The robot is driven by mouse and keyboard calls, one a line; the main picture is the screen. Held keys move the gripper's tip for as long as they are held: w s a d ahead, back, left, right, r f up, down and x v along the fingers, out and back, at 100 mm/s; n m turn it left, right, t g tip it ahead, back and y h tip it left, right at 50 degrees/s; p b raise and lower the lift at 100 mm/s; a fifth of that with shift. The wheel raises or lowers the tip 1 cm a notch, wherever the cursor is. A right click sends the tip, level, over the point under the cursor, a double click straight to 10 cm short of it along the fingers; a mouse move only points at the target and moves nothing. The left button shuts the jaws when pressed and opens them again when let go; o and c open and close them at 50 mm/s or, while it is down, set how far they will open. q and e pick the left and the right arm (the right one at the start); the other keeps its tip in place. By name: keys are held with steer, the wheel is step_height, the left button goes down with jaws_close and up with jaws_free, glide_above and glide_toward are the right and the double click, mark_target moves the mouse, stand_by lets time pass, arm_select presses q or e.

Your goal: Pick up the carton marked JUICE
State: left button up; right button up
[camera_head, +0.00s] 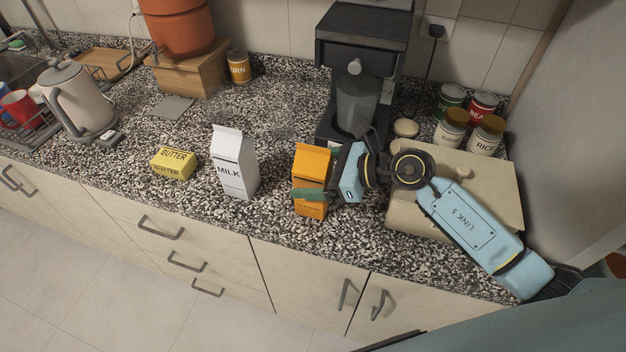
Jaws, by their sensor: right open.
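The orange carton (313,160) stands upright on the speckled counter, right of the white MILK carton (233,163). Its lettering is mostly covered, so I cannot read a JUICE mark. My right gripper (315,174) comes in from the right at the orange carton. One green finger crosses the carton's front face; the other finger is mostly hidden behind the carton. The jaws are open around it, and I cannot tell whether a finger touches it. My left gripper is out of view.
A yellow BUTTER pack (174,163) lies left of the milk. A coffee maker (362,45) stands behind the orange carton. A beige box (480,180) and several cans and jars are at right. The counter (270,220) is clear in front.

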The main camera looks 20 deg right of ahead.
steer(key=shift+c, duration=0.3)
steer(key=c, duration=1.4)
steer(key=shift+r, duration=0.15)
